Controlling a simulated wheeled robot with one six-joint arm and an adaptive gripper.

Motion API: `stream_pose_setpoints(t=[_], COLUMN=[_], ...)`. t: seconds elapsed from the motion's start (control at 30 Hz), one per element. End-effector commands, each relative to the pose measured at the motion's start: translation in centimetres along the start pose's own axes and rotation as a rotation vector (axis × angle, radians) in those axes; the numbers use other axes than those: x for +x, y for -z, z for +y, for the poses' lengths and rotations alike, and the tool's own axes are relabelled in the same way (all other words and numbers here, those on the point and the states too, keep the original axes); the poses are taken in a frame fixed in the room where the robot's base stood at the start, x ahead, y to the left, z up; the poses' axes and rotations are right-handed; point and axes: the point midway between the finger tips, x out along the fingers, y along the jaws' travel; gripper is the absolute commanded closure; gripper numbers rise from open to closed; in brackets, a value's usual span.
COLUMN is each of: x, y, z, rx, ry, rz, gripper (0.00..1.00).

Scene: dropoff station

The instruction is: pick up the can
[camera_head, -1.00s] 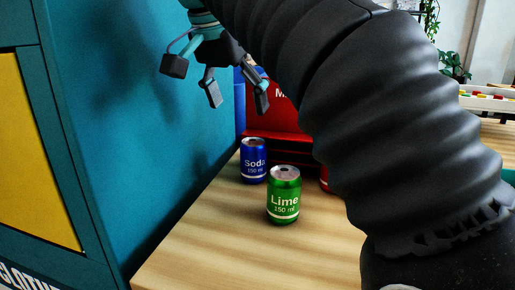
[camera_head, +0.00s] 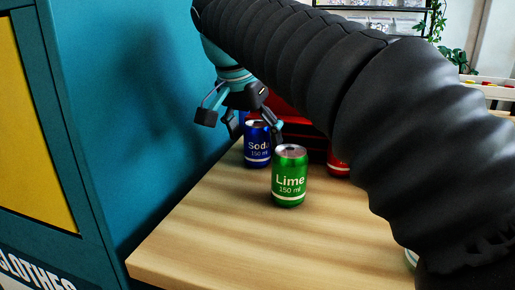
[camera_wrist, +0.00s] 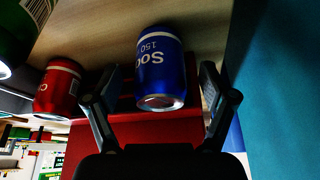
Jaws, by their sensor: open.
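A blue soda can (camera_head: 257,146) stands upright on the wooden table near the teal wall. A green lime can (camera_head: 289,177) stands in front of it and to the right. A red can (camera_head: 337,166) is partly hidden behind my arm. My gripper (camera_head: 256,132) is open and empty, just above and around the top of the blue can. In the wrist view, the blue can (camera_wrist: 162,70) lies between the two open fingers of my gripper (camera_wrist: 158,82), apart from both. The red can (camera_wrist: 58,88) and part of the green can (camera_wrist: 14,40) are to the left.
A teal cabinet wall (camera_head: 120,110) with a yellow panel (camera_head: 32,135) stands close on the left. A red box (camera_head: 287,116) is behind the cans. The wooden table (camera_head: 230,240) is clear at the front.

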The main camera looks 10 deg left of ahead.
Motion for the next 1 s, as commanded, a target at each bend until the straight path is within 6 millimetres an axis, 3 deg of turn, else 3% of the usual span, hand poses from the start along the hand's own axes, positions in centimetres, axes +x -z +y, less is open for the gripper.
stream_pose_setpoints(t=[0.13,0.4,0.43,0.6,1.0], x=[1.6,1.9,1.9,1.9,1.8], y=[0.0,0.0,0.0,0.0,0.0], z=[0.1,0.0,0.0,0.0,0.0], rx=[0.0,0.0,0.0,0.0,0.0], ry=[0.0,0.0,0.0,0.0,0.0], rz=[-0.001,0.0,0.0,0.0,0.0], gripper=[0.17,0.17,0.2,0.6,0.6])
